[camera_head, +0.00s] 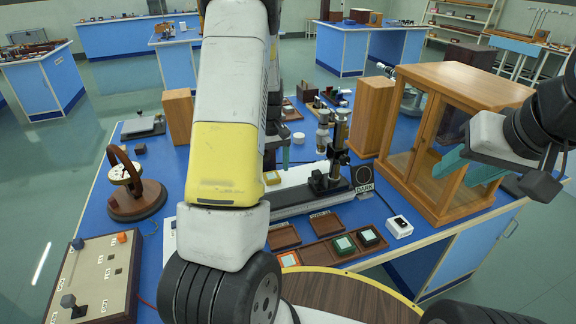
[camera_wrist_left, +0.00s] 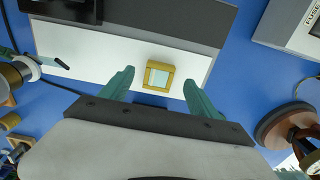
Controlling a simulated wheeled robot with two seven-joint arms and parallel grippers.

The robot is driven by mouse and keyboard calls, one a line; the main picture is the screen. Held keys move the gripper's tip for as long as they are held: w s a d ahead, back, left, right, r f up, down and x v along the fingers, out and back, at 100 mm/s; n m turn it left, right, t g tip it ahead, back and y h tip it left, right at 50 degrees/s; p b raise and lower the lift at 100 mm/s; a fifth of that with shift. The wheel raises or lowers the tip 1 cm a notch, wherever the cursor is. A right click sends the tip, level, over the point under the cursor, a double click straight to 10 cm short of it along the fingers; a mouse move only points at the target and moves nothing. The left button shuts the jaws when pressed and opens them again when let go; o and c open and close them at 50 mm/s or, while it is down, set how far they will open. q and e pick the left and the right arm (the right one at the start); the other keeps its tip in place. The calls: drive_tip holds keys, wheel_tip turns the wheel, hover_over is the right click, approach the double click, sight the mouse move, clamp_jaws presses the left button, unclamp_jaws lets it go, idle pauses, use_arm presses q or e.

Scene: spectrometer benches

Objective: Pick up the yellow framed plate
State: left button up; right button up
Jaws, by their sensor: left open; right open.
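The yellow framed plate (camera_wrist_left: 159,76) is a small square with a pale, clear middle. It lies on a white strip (camera_wrist_left: 95,58) and shows whole in the left wrist view. In the head view it shows small (camera_head: 272,178), partly hidden by my left arm. My left gripper (camera_wrist_left: 158,84) is open, with its teal fingers on either side of the plate in the picture. Contact and the height gap cannot be told. In the head view my left arm hides most of that gripper. My right gripper (camera_head: 466,168) is open and empty, in front of the wooden cabinet.
The wooden glass-fronted cabinet (camera_head: 408,165) stands on the bench's right. A dark optical instrument (camera_head: 330,180) stands just right of my left arm. A brown tray (camera_head: 322,253) with framed plates lies at the front. A round wooden-based instrument (camera_head: 137,205) and a control panel (camera_head: 98,275) stand left.

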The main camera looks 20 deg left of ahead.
sight(273, 177)
use_arm(q)
wheel_tip(273, 177, down, 3)
drive_tip(key=shift+f, duration=0.2)
drive_tip(key=shift+c, duration=0.2)
drive_tip(key=c, duration=1.4)
drive_tip(key=shift+r, duration=0.1)
